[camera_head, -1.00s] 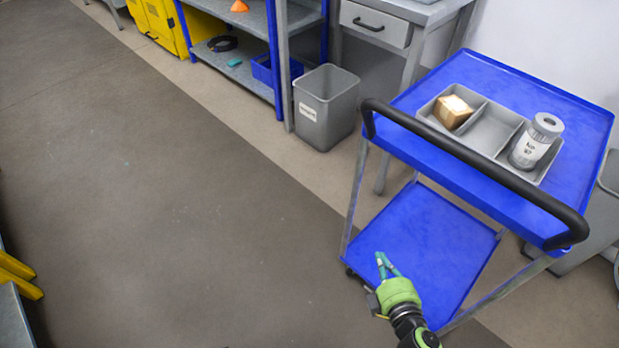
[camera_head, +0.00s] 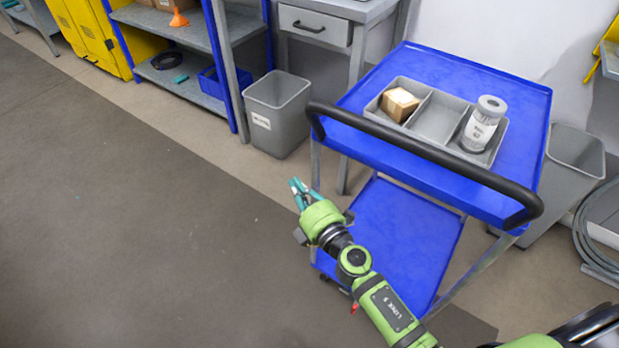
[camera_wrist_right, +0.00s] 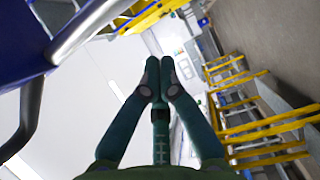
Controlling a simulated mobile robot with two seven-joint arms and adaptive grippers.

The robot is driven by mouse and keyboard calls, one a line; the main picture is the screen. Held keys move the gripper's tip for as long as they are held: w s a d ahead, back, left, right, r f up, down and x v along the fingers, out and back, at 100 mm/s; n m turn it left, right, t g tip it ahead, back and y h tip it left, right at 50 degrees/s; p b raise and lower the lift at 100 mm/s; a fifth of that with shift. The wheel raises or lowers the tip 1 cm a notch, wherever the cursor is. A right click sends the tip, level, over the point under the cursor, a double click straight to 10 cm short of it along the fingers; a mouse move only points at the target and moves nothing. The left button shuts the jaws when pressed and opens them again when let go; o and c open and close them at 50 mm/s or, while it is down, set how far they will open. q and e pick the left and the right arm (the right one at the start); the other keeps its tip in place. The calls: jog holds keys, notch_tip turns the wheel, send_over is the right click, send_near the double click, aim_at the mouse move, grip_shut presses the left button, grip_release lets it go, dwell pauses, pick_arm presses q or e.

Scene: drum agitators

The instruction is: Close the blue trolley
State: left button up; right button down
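The blue trolley (camera_head: 375,137) stands right of centre in the head view, with a black handle bar (camera_head: 425,152) along its near side and a lower blue shelf (camera_head: 410,230). A grey divided tray (camera_head: 437,118) on its top holds a small cardboard box (camera_head: 399,104) and a grey-and-white canister (camera_head: 483,124). My right gripper (camera_head: 298,188) is just left of the trolley, below the handle's left end, empty. In the right wrist view its fingertips (camera_wrist_right: 160,78) are together. A black bar (camera_wrist_right: 22,125) at left there looks like the handle. My left gripper is out of view.
A grey bin (camera_head: 278,115) stands behind the trolley's left end, by a blue-framed shelf (camera_head: 232,95) and a grey drawer table (camera_head: 315,27). Another grey bin (camera_head: 567,185) and a coiled hose (camera_head: 598,232) are at right. The floor at left is clear.

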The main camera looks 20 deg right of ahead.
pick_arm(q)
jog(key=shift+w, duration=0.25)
pick_arm(e)
jog(key=shift+w+d+f, duration=0.1)
jog(key=shift+w+d, duration=0.25)
jog(key=shift+d, duration=0.45)
jog(key=shift+w+d, duration=0.35)
jog(key=shift+d, duration=0.45)
jog(key=shift+d, duration=0.1)
